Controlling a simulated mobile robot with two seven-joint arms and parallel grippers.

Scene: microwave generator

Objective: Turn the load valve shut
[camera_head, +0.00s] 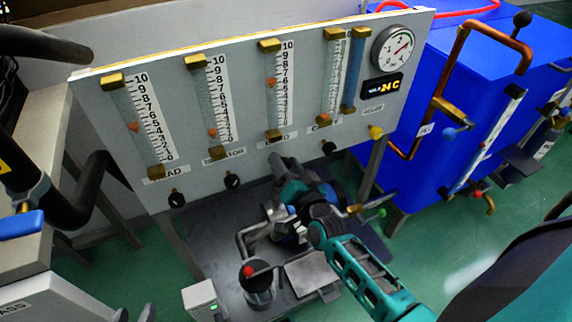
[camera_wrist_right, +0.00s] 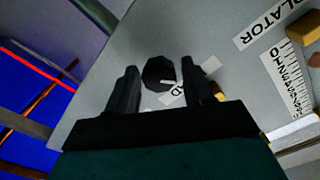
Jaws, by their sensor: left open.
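The load valve is a dark knob low on the grey gauge panel (camera_head: 190,125), below the third flow tube from the left. In the right wrist view the load valve knob (camera_wrist_right: 159,73) is dark and faceted, with a white label partly hidden beside it. My right gripper (camera_head: 279,162) reaches up to the panel there and hides the knob in the head view. In the right wrist view my right gripper (camera_wrist_right: 160,66) is open, one finger on each side of the knob, with a visible gap on both sides. My left gripper is not in view.
Other valve knobs line the panel's lower edge: two dark ones to the left (camera_head: 176,200) (camera_head: 232,181), a dark one (camera_head: 329,148) and a yellow one (camera_head: 376,132) to the right. Pipes and a red-topped fitting (camera_head: 250,271) stand below. A blue cabinet (camera_head: 480,80) is at right.

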